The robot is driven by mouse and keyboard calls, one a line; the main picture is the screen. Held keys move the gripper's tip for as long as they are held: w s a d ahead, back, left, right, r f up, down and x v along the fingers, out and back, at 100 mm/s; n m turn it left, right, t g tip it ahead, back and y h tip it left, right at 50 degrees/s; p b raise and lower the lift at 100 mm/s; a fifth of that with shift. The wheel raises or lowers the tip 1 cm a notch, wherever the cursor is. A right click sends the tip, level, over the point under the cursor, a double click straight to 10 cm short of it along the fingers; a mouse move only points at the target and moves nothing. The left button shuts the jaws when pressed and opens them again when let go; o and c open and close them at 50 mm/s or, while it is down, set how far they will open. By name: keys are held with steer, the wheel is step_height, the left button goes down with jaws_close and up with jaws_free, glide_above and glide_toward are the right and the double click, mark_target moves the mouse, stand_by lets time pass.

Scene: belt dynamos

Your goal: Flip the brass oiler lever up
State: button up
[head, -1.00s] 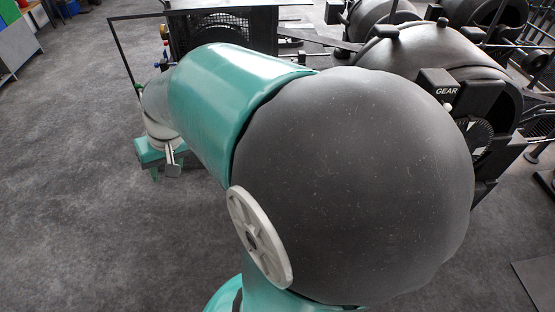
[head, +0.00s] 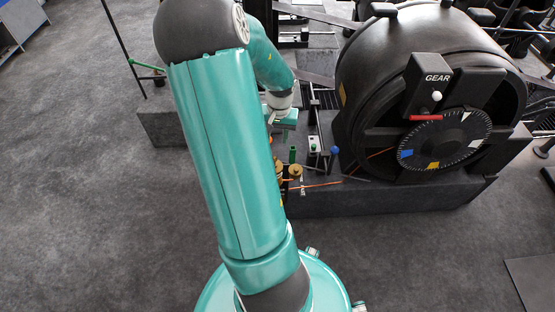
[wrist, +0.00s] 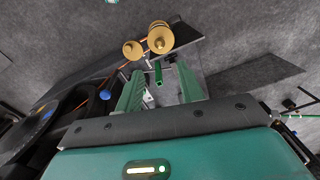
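Two brass oiler caps, a larger one (wrist: 160,38) and a smaller one (wrist: 133,50), stand beyond my fingertips at the top of the wrist view. In the head view a brass oiler (head: 295,172) shows beside my arm, partly hidden. I cannot make out which brass part is the lever or how it is set. A small green handle (wrist: 158,72) lies between the oilers and my fingers; it also shows in the head view (head: 292,155). My gripper (wrist: 160,92) has its two green fingers apart with nothing held. In the head view my gripper (head: 284,118) is above the plinth, behind the oilers.
A large black dynamo (head: 420,85) with a GEAR box (head: 436,78) and a dial (head: 445,138) stands to the right on a dark plinth (head: 390,198). A blue-knobbed lever (head: 335,150) is near the oilers. Open grey floor lies to the left.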

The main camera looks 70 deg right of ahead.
mark_target(275, 161)
steer(key=f, duration=1.3)
steer(key=shift+w+a+f, duration=0.1)
steer(key=shift+w+a, duration=0.2)
steer(key=shift+c, duration=0.2)
jaws_close()
steer(key=shift+w, duration=0.1)
steer(key=shift+w+d+g+y, duration=0.1)
steer(key=shift+d+g+y, duration=0.15)
steer(key=shift+y, duration=0.35)
steer(key=shift+d+g+y, duration=0.1)
steer(key=shift+g+y, duration=0.25)
steer(key=shift+y, duration=0.25)
